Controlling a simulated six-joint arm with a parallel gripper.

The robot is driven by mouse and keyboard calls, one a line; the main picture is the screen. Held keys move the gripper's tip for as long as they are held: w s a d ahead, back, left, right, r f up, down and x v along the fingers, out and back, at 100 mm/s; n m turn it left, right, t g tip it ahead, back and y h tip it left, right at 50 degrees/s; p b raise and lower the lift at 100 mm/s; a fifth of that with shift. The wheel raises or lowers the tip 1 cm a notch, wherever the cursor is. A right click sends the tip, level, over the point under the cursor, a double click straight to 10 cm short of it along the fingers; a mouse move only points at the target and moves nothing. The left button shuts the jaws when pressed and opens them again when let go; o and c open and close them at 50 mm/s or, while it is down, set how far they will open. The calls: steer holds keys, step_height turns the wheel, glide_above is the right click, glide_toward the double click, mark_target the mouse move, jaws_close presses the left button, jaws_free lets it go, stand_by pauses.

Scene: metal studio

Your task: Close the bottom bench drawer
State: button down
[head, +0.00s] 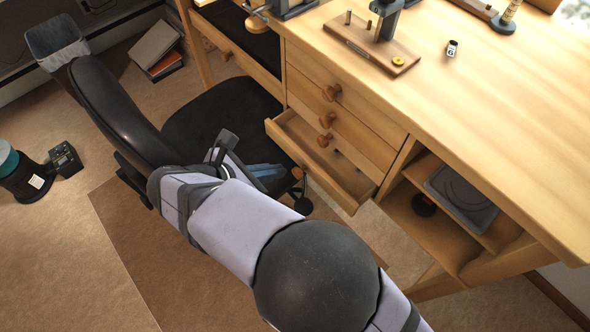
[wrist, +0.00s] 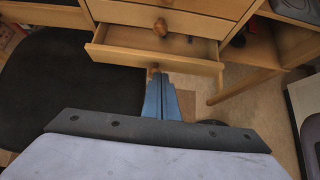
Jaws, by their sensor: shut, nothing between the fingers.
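My gripper (head: 284,171) is at the front of the drawer, beside the knob. Its blue fingers (wrist: 163,80) are shut and empty, with the tips close to the knob. I cannot tell whether they touch it.
A black office chair (head: 225,115) stands left of the drawer, close to my arm. Open shelves (head: 430,225) with a dark case (head: 461,197) are on the right. The bench top (head: 480,110) holds small tools. Floor (head: 60,260) is clear at lower left.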

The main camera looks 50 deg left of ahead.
mark_target(312, 161)
steer(key=shift+b+x, duration=0.3)
steer(key=shift+x, duration=4.7)
steer(key=shift+w, duration=0.1)
steer(key=w, duration=0.4)
steer(key=shift+w+p, duration=0.2)
steer(key=shift+p, duration=0.15)
steer(key=shift+s+r, duration=0.1)
